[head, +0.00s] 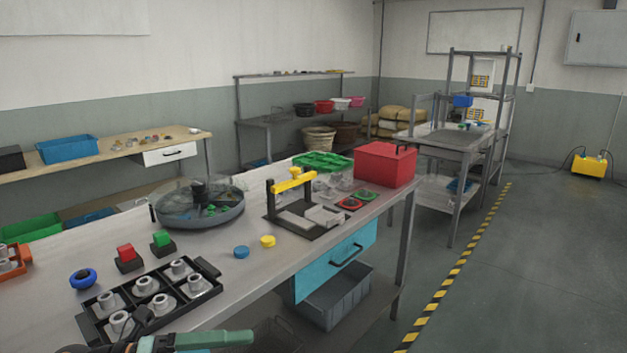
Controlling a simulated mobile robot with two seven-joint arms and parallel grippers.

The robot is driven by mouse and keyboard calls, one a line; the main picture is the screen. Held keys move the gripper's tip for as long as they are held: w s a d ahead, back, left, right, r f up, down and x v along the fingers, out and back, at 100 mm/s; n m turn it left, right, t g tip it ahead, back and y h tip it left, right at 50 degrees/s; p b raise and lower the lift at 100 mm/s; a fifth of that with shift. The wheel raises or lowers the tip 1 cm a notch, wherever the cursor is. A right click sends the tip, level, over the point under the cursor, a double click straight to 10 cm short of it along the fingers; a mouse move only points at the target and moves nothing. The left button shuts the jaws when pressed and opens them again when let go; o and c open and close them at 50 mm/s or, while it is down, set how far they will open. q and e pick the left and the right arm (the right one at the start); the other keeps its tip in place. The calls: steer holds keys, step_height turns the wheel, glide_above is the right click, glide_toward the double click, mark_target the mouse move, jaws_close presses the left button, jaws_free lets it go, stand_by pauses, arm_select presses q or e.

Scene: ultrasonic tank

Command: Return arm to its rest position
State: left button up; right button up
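A dark and green part of what looks like my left arm or gripper (190,341) shows at the bottom edge, left of centre, cut off by the frame. It lies in front of the near edge of the steel workbench (205,260), by the front corner of a black tray (185,325) with several grey flanged parts. Its fingertips cannot be made out, so I cannot tell whether it is open or shut. No held object can be made out. My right gripper is not in view.
On the bench stand a blue ring (83,279), red (126,253) and green (162,239) buttons, blue and yellow discs, a round grey bowl (200,217), a yellow-handled fixture (291,181) and a red box (385,164). The floor at right (540,270) is clear.

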arm_select(q)
steer(key=w+a+f+n+t+y+p, duration=0.15)
steer(key=f+n+t+y, duration=0.35)
steer(key=n, duration=0.6)
steer(key=w+a+f+n+t+y+p, duration=0.1)
steer(key=a+f+n+t+y, duration=0.2)
steer(key=f+n+t, duration=0.55)
steer(key=s+f+n+g+y+p, duration=0.1)
steer(key=s+f+n+g+y, duration=0.5)
steer(key=s+f, duration=1)
steer(key=n+g, duration=0.3)
steer(key=n, duration=0.3)
steer(key=shift+s+d+f+n+p, duration=0.15)
steer(key=shift+d+f+n+p, duration=0.15)
steer(key=shift+n+p, duration=0.05)
